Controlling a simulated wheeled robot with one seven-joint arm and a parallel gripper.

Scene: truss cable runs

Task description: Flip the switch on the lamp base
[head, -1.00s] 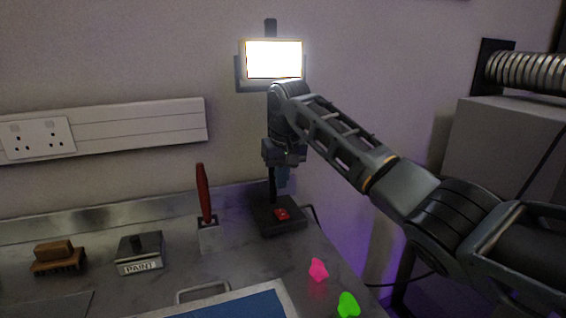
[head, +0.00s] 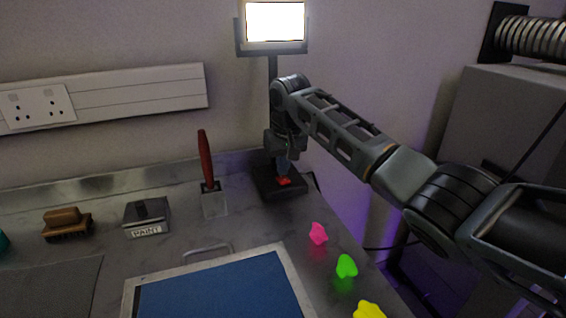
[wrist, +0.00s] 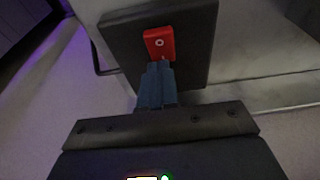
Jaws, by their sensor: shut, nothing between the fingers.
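The lamp has a bright rectangular head (head: 275,21) on a dark post that rises from a dark square base (head: 267,187) at the back of the bench. A red rocker switch (head: 284,181) sits on the base; in the wrist view the switch (wrist: 160,43) shows a white ring mark on its far half. My gripper (head: 284,176) points down over the base. In the wrist view its blue-grey fingertips (wrist: 158,68) are shut with nothing between them, right at the near end of the switch. Whether they touch it I cannot tell. The lamp is lit.
A paint-labelled block (head: 147,217) and a brown brush (head: 66,223) lie farther left. Pink (head: 318,233), green (head: 346,266) and yellow (head: 368,310) lumps lie in front, beside a blue framed panel (head: 222,295).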

